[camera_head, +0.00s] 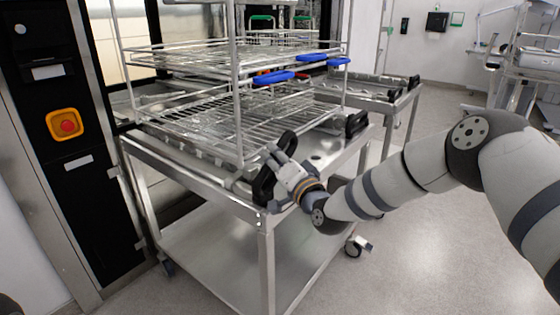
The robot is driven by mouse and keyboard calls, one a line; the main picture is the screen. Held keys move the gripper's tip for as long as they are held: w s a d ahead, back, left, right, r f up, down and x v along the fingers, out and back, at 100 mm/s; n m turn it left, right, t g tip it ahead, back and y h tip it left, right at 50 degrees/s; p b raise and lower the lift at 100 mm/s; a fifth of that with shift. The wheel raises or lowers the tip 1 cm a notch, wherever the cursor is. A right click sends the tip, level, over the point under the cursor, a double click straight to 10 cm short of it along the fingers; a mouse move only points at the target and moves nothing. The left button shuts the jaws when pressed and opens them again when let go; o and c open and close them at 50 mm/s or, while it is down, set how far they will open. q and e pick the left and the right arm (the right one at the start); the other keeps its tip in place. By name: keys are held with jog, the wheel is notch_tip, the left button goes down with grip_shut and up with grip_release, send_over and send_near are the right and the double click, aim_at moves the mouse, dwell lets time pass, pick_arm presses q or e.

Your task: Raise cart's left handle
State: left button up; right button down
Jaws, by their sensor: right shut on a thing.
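The steel cart (200,179) stands in the middle with a wire rack loaded on its top. Its left handle (263,187), a black loop, sits at the near front corner and slants upward above the cart's edge. My right gripper (274,159) reaches in from the right and is shut on this left handle; its fingers cover part of the loop. The cart's other black handle (356,124) is to the right on the same end, apart from the gripper. My left gripper is out of view.
A multi-level wire rack (205,120) with blue clips (273,78) rises above the cart. A black washer panel with a red emergency button (67,125) stands close on the left. A second cart (385,100) is behind. The floor at the lower right is clear.

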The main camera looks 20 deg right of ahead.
aim_at(263, 169)
jog(key=shift+s+a+r+n+t+y, duration=0.15)
jog(key=shift+s+a+r+n, duration=0.15)
jog(key=shift+n, duration=0.2)
jog(key=shift+s+a+r+n+t+y, duration=0.15)
jog(key=shift+s+a+n, duration=0.05)
jog(key=shift+a+n, duration=0.25)
jog(key=a+n, duration=0.1)
jog(key=s+n+y, duration=0.1)
jog(key=n, duration=0.1)
jog(key=shift+s+a+r+t, duration=0.2)
jog(key=shift+s+a+t, duration=0.05)
jog(key=shift+a+t, duration=0.1)
jog(key=a+n, duration=0.1)
jog(key=s+a+n+y, duration=0.1)
jog(key=n, duration=0.1)
jog(key=shift+s+f+n+t+y, duration=0.1)
jog(key=shift+s+n+t+y, duration=0.15)
jog(key=shift+s+y, duration=0.05)
jog(key=shift+s+a+f+n+y, duration=0.1)
jog(key=shift+s+a+n+y, duration=0.15)
jog(key=shift+n, duration=0.3)
jog(key=shift+s+a+f+n+y, duration=0.15)
jog(key=shift+a+n+y, duration=0.2)
jog(key=shift+n, duration=0.2)
jog(key=c, duration=1.5)
grip_release()
jog(key=shift+o, duration=0.2)
